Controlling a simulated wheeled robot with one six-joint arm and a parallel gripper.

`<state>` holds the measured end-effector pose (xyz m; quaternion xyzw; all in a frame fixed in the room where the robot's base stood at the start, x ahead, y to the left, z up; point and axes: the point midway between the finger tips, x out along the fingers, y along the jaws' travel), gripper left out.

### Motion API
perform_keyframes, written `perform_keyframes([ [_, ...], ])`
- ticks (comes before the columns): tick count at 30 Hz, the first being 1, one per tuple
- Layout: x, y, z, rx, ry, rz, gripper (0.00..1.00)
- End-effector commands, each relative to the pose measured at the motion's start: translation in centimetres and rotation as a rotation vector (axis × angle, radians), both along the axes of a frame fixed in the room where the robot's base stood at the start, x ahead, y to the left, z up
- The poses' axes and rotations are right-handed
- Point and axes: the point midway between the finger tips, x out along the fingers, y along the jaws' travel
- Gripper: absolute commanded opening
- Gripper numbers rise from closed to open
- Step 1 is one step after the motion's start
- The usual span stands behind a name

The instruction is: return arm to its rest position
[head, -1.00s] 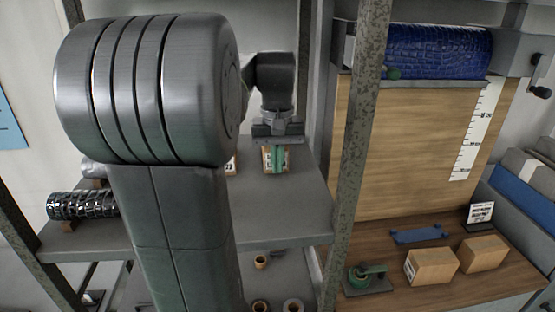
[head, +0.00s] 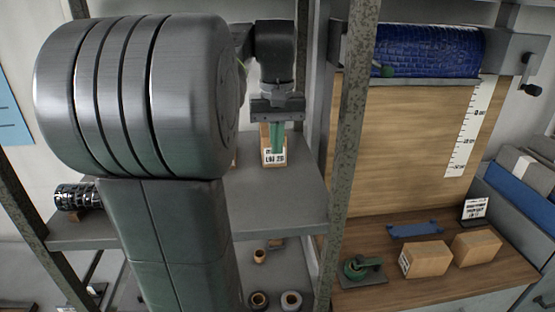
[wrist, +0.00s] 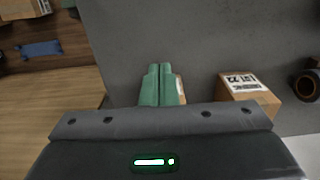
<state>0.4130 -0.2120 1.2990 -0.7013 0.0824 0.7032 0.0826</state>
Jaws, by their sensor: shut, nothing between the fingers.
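My gripper (head: 277,152) hangs over the grey shelf (head: 270,205) in the head view, fingers pointing down. Its two green fingers are pressed together with nothing between them; they also show shut in the wrist view (wrist: 155,76). A small cardboard box with a white label (head: 267,157) stands on the shelf just behind the fingers, partly covered by them. In the wrist view only a sliver of a box shows beside the fingers (wrist: 181,90). Whether the fingers touch it I cannot tell. My upper arm covers much of the left of the head view.
Another labelled box (wrist: 247,92) stands beside, with a dark roll (wrist: 306,86) beyond. A speckled post (head: 348,150) separates the shelf from a wooden bench (head: 470,285) with two boxes, a green tape dispenser (head: 361,270) and a blue roll (head: 428,50) above. Tape rolls lie below.

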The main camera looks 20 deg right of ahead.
Motion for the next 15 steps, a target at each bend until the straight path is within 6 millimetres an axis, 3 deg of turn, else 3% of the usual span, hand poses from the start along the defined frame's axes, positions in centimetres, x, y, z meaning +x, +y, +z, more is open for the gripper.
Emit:
perform_keyframes([
  [6, 0.0, 0.0, 3.1, -0.001, -0.003, 0.0, 0.0],
  [15, 0.0, 0.0, 4.0, 0.0, 0.0, 0.0, 0.0],
])
